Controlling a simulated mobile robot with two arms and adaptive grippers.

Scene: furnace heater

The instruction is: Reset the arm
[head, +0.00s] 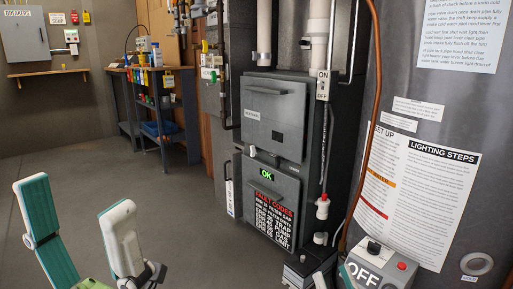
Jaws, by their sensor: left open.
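My left gripper (74,195) is at the lower left, its two fingers spread wide apart with nothing between them. One finger shows a teal pad, the other a white shell. It is in front of open floor, well apart from the grey furnace. The furnace has an upper panel (273,112) and a lower panel (262,190), both closed. A small green OK display (266,174) is lit on the lower one, above a black fault codes label (269,217). My right gripper is not in view.
A grey box marked OFF with a red button (402,266) stands at the lower right, by a large grey tank with a lighting steps sheet (430,200). A workbench (150,100) and breaker box (26,37) are at the back left. The floor (150,200) between is clear.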

